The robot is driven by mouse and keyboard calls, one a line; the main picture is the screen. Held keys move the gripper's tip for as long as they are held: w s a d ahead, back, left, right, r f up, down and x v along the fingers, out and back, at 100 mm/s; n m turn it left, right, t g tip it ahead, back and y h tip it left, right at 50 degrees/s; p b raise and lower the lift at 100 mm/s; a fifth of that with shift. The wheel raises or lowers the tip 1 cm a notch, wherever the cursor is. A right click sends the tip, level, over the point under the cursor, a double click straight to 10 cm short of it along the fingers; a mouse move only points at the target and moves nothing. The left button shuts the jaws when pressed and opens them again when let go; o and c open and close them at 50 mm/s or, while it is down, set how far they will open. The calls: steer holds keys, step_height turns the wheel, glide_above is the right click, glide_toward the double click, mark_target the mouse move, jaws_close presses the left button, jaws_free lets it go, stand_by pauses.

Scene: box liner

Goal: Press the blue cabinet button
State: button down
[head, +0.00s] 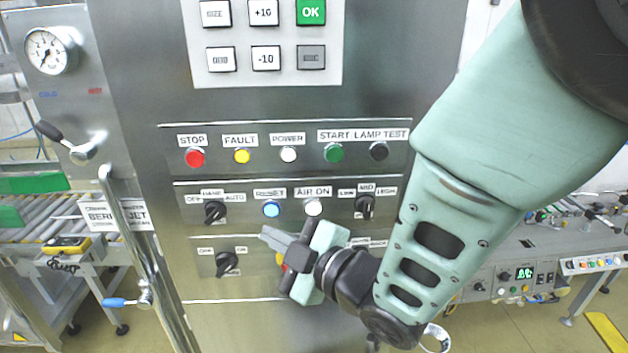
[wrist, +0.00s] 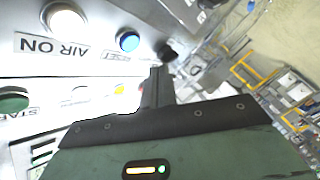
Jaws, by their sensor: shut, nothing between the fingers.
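The blue button (head: 271,208), under a RESET label, sits in the middle row of the steel cabinet's (head: 345,275) controls. It also shows in the wrist view (wrist: 128,40), up and left of the fingertips. My gripper (head: 266,234) is shut and empty, its tips just below the blue button in the head view. The wrist view shows the narrow closed fingers (wrist: 156,74) between the button and the gripper body. The button is uncovered in both views. I cannot tell how far the tips are from the panel.
A white AIR ON button (head: 313,207) is right of the blue one, and a black selector knob (head: 215,212) is left. Red (head: 195,157), yellow (head: 242,156), white and green (head: 333,153) buttons line the row above. My gripper partly hides the lower row. A door handle (head: 130,225) stands left.

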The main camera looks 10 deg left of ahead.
steer(key=shift+w+a+b, duration=0.2)
steer(key=shift+w, duration=0.6)
steer(key=shift+w+a+b, duration=0.15)
steer(key=shift+w+a, duration=0.05)
steer(key=shift+w, duration=0.6)
steer(key=shift+w, duration=0.15)
stand_by(0.8)
steer(key=shift+w+a+b, duration=0.1)
steer(key=shift+w+b, duration=0.2)
steer(key=shift+w, duration=0.35)
stand_by(0.6)
steer(key=shift+s+b, duration=0.1)
steer(key=shift+b, duration=0.2)
steer(key=shift+s+b, duration=0.35)
steer(key=shift+s, duration=0.3)
steer(key=shift+s+d+b, duration=0.25)
steer(key=shift+s+b, duration=0.05)
steer(key=shift+s, duration=0.5)
steer(key=shift+s+d+b, duration=0.2)
steer(key=shift+s+b, duration=0.05)
steer(key=shift+s, duration=0.6)
steer(key=shift+s+d+b, duration=0.25)
steer(key=shift+s+b, duration=0.05)
steer(key=shift+s, duration=0.5)
